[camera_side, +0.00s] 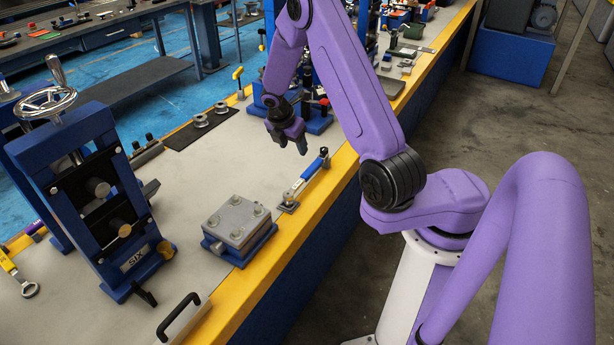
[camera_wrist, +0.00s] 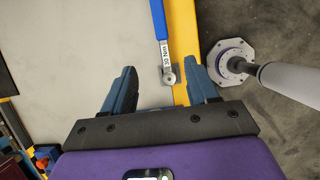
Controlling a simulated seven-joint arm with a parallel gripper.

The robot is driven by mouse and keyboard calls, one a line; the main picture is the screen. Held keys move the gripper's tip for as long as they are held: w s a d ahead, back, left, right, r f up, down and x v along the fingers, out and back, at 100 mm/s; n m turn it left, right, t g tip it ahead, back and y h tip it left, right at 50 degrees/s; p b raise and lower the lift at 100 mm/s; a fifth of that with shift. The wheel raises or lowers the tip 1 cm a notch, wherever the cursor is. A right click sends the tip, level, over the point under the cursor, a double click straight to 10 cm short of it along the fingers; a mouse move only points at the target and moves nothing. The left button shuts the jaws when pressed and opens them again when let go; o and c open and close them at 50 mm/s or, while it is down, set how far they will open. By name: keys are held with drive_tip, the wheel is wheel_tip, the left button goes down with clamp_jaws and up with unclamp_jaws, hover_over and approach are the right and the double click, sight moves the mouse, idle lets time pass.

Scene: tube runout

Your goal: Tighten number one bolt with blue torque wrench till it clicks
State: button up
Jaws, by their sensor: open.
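The blue torque wrench (camera_side: 306,177) lies near the table's front edge, blue handle pointing away and head on a small grey plate. In the wrist view its handle (camera_wrist: 158,20) and shaft, marked 30 Nm, show ahead of my gripper. The bolted block (camera_side: 238,222), a grey plate with several bolts on a blue base, sits nearer the side camera. Which bolt is number one cannot be read. My gripper (camera_side: 290,143) is open and empty, above the table beyond the wrench. In the wrist view its fingers (camera_wrist: 164,90) are spread apart, with the wrench head between and ahead of them.
A blue press-like stand (camera_side: 100,200) with a handwheel and SIX label stands left. A yellow-handled wrench (camera_side: 18,275) lies at far left. A black handle (camera_side: 178,318) is at the near edge. Dark mat with round parts (camera_side: 200,125) lies behind. The table centre is clear.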

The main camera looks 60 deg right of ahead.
drive_tip(key=d, duration=0.1)
approach(307, 173)
drive_tip(key=x, duration=0.5)
drive_tip(key=shift+s+f, duration=0.15)
drive_tip(key=shift+s, duration=0.1)
drive_tip(key=shift+w+x, duration=0.15)
drive_tip(key=shift+x, duration=1.15)
drive_tip(key=shift+w+x, duration=0.15)
drive_tip(key=shift+x, duration=1.2)
clamp_jaws()
drive_tip(key=shift+r, duration=0.25)
